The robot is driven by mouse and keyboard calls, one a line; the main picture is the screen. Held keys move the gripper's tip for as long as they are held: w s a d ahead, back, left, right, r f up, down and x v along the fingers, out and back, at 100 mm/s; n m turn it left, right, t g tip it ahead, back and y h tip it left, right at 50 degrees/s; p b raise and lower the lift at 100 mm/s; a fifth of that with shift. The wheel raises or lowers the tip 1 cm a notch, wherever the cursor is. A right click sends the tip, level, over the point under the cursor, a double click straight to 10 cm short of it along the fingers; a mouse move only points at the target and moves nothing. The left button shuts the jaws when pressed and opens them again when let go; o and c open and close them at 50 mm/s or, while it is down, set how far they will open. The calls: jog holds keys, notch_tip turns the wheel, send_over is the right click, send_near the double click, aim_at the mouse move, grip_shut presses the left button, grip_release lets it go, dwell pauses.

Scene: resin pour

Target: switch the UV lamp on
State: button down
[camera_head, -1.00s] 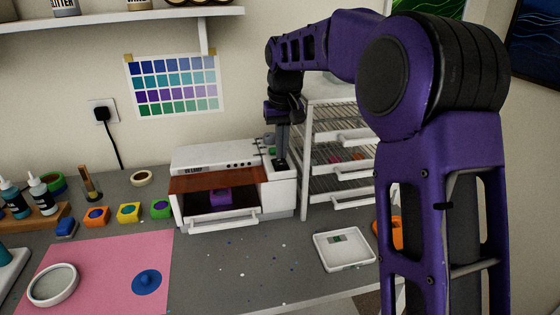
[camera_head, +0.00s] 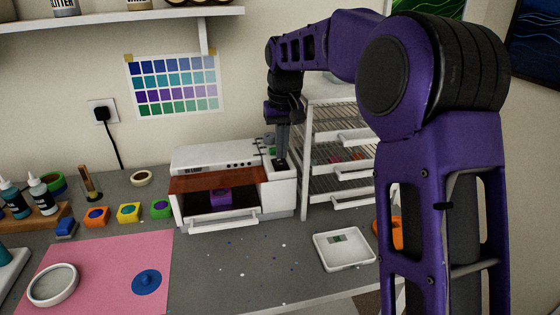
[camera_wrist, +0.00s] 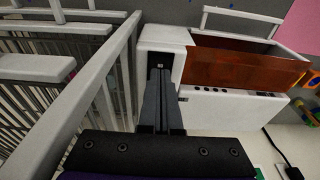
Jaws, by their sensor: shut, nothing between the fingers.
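The UV lamp (camera_head: 208,158) is a white box on the bench with an amber front shield and a drawer-like tray pulled out at its front. A purple mould (camera_head: 220,196) sits inside it. In the wrist view the lamp (camera_wrist: 228,108) shows with its amber shield (camera_wrist: 240,68). My gripper (camera_head: 281,162) is shut and empty, pointing down at the lamp's right-hand top panel. In the wrist view my gripper's tips (camera_wrist: 158,72) are at that panel, by a small dark spot. I cannot tell whether they touch it. The switch itself is mostly hidden by the fingers.
A white wire drying rack (camera_head: 308,150) stands close on the lamp's right. A small white scale (camera_head: 343,249) lies in front of it. Coloured moulds (camera_head: 129,212) and a pink mat (camera_head: 95,275) are at the left. The bench before the lamp is mostly clear.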

aim_at(281, 164)
jog(key=shift+f+b, duration=0.5)
jog(key=shift+f, duration=0.4)
jog(key=shift+r, duration=0.15)
notch_tip(281, 164, up, 4)
jog(key=p, duration=0.3)
jog(key=shift+r+p, duration=0.2)
jog(key=shift+p, duration=0.1)
jog(key=shift+r, duration=1.2)
